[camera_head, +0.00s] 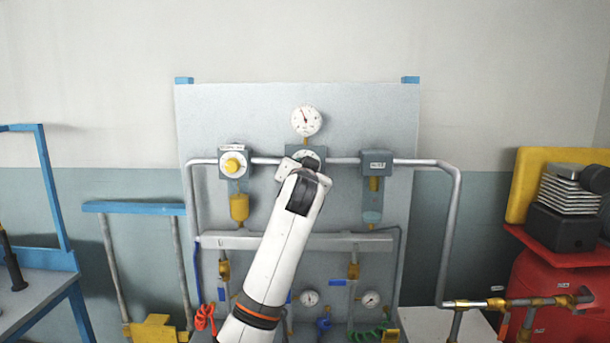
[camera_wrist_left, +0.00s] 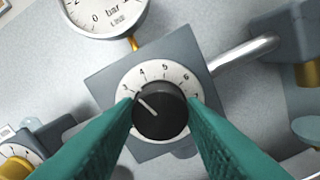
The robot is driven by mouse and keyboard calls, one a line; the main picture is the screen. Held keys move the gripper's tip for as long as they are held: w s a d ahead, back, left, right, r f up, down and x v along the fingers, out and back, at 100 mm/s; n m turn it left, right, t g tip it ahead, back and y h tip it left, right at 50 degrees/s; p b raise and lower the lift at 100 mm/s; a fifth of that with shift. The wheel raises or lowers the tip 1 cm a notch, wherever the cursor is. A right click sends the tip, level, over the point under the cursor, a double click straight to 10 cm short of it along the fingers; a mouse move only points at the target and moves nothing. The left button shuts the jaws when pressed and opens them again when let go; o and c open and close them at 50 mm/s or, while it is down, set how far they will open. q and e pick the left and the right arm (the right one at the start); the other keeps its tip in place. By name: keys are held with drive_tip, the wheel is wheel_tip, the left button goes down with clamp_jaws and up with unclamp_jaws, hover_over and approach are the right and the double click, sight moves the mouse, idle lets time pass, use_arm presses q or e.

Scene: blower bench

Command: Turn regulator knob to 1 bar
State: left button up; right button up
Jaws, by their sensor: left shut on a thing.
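The regulator knob (camera_wrist_left: 160,112) is black with a white pointer line, set in a pale numbered dial (camera_wrist_left: 147,76) in the left wrist view. Its line points up and left, just below the visible 3; lower numbers are hidden by a finger. My left gripper (camera_wrist_left: 161,106) has its teal fingers on both sides of the knob, shut on it. In the head view my left arm hides the knob and most of the regulator (camera_head: 313,154). A round pressure gauge (camera_head: 307,121) stands above it, its needle pointing up and slightly left. My right gripper is not in view.
A unit with a yellow knob (camera_head: 233,164) is left of the regulator and a grey box unit (camera_head: 377,163) is right. A grey pipe (camera_head: 452,220) runs along the panel (camera_head: 240,110). Small gauges, valves and coiled hoses sit below.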

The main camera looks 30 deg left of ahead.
use_arm(q)
drive_tip(key=shift+n+b, duration=0.55)
drive_tip(key=shift+n, duration=5.65)
drive_tip(key=o, duration=1)
drive_tip(key=shift+s, duration=0.15)
